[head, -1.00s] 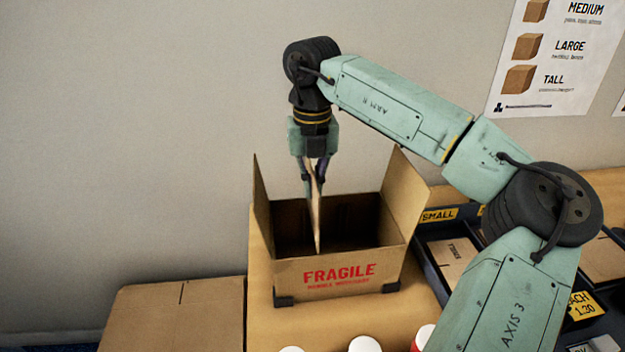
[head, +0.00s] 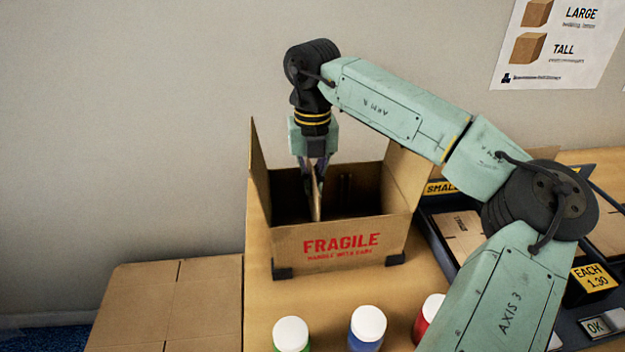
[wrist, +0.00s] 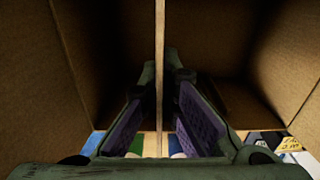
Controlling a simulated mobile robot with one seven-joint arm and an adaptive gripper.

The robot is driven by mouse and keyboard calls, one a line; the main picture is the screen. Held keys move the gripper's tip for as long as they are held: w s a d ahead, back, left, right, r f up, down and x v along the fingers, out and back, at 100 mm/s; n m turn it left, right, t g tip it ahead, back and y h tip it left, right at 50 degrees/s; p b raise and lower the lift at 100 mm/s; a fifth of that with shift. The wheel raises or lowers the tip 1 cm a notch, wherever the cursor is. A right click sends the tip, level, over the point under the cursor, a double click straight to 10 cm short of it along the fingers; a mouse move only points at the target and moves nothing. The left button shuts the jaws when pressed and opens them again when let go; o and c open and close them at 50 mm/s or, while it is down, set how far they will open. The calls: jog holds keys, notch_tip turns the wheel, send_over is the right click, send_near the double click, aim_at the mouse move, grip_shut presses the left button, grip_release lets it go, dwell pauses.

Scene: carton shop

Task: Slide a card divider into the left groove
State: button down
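An open carton (head: 340,245) with red FRAGILE print stands on the table, its side flaps raised. My gripper (head: 316,185) points down into the carton's mouth, shut on a thin card divider (head: 317,205). The divider is upright, and its lower part is inside the carton, behind the front wall. In the wrist view the divider (wrist: 160,40) is a thin edge-on strip between the two fingers (wrist: 160,80). Dark upright marks, perhaps a groove (head: 344,187), show on the back wall right of the divider. The left groove and the divider's bottom edge cannot be made out.
Bottles with white caps, green (head: 291,335), blue (head: 367,328) and red (head: 431,316), stand in front of the carton. Dark trays of flat card (head: 462,235) lie to the right. Flat brown cardboard (head: 165,300) is at lower left.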

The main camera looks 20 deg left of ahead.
aim_at(313, 202)
jog(key=shift+f+b, duration=1.7)
jog(key=shift+f, duration=0.9)
jog(key=c, duration=2.3)
grip_release()
jog(key=o, duration=0.6)
